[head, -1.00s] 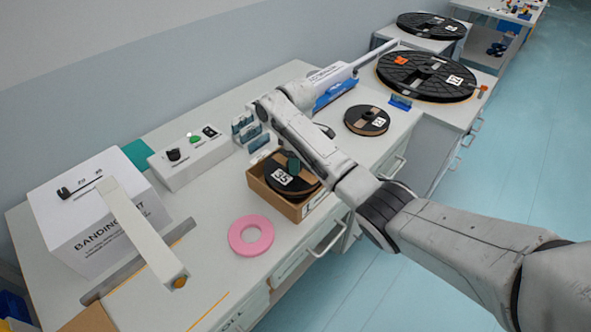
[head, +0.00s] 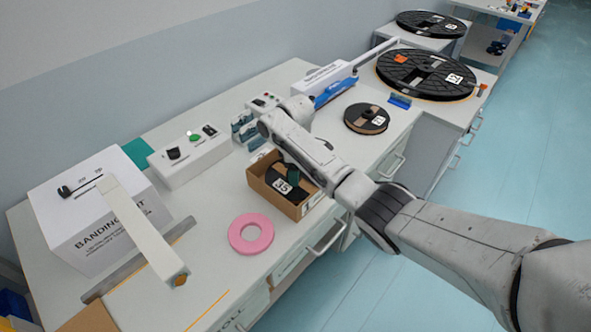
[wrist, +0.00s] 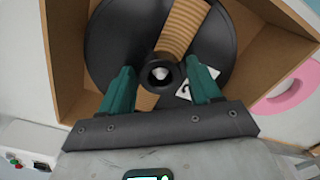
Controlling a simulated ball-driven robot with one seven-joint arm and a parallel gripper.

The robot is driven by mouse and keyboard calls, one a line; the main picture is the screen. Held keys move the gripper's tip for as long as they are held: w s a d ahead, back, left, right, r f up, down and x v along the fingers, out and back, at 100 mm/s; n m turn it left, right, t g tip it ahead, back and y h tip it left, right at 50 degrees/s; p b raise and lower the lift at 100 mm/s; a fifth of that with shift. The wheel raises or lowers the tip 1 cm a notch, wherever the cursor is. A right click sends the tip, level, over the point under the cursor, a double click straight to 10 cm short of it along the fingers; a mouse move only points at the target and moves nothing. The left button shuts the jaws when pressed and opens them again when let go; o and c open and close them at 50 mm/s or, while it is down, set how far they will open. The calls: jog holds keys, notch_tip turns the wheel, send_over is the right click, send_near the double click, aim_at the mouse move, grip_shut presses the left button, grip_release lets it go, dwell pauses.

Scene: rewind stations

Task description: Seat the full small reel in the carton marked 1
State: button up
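The small reel (head: 288,190) is black with a white number label and tan windings showing through its flange. It lies inside the open cardboard carton (head: 305,207), below the rim in the head view. I cannot tell whether it lies fully flat. A white label is on the carton's front, partly hidden by my arm. My gripper (head: 291,173) is over the carton, pointing down. In the wrist view its teal fingers (wrist: 160,72) stand apart on either side of the reel's hub (wrist: 160,75), with visible gaps to it. The carton walls (wrist: 262,45) surround the reel.
A pink ring (head: 250,234) lies left of the carton. A white control box (head: 189,158) and the banding unit (head: 100,215) stand further left.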

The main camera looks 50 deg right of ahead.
jog(key=shift+o, duration=0.9)
notch_tip(320, 180, up, 12)
jog(key=shift+r+b, duration=0.15)
jog(key=shift+b, duration=0.3)
